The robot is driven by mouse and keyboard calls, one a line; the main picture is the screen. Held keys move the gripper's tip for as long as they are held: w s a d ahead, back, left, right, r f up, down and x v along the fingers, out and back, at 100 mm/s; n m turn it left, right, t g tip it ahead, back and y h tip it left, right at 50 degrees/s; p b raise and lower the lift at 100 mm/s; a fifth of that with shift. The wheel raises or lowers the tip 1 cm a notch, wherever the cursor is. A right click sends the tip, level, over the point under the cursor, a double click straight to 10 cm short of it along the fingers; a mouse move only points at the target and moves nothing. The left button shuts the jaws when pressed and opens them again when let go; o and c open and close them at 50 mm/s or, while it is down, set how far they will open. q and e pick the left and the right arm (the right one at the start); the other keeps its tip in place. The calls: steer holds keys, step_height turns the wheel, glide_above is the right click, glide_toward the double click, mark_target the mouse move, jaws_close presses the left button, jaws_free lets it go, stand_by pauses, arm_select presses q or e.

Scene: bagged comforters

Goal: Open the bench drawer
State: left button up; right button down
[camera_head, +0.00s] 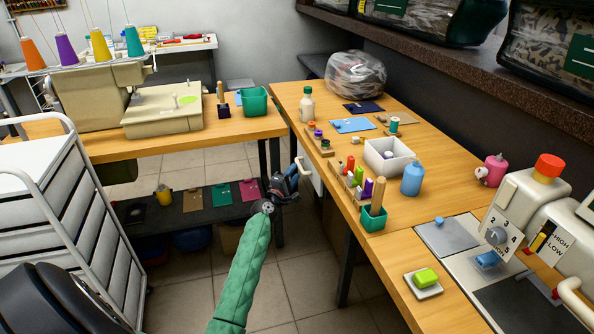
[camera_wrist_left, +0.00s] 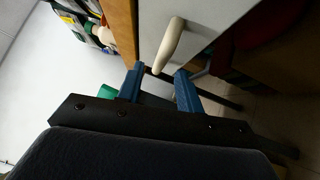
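The bench drawer (camera_head: 313,174) has a pale front under the left edge of the right-hand wooden bench (camera_head: 405,250). Its cream handle (camera_wrist_left: 170,42) stands out from the grey-white drawer front (camera_wrist_left: 212,14) in the wrist view. My left gripper (camera_head: 296,172) is beside the drawer, at the end of my green-sleeved arm. In the wrist view its two blue fingers (camera_wrist_left: 160,80) are open, and the handle's near end lies between or just beyond the fingertips. Contact cannot be told. The drawer looks closed, though the gripper partly hides it. My right gripper is not in view.
A white bin (camera_head: 388,158), blue bottle (camera_head: 412,178), green cup (camera_head: 374,217) and white bottle (camera_head: 306,104) stand on the bench. A white rack (camera_head: 50,215) stands at left. Tiled floor (camera_head: 330,285) is open beside the bench.

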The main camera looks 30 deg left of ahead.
arm_select(q)
steer(key=shift+w+a+r, duration=0.1)
steer(key=shift+w, duration=0.7)
steer(key=shift+w+a+r, duration=0.1)
steer(key=shift+w, duration=0.7)
steer(key=shift+c, duration=0.5)
jaws_close()
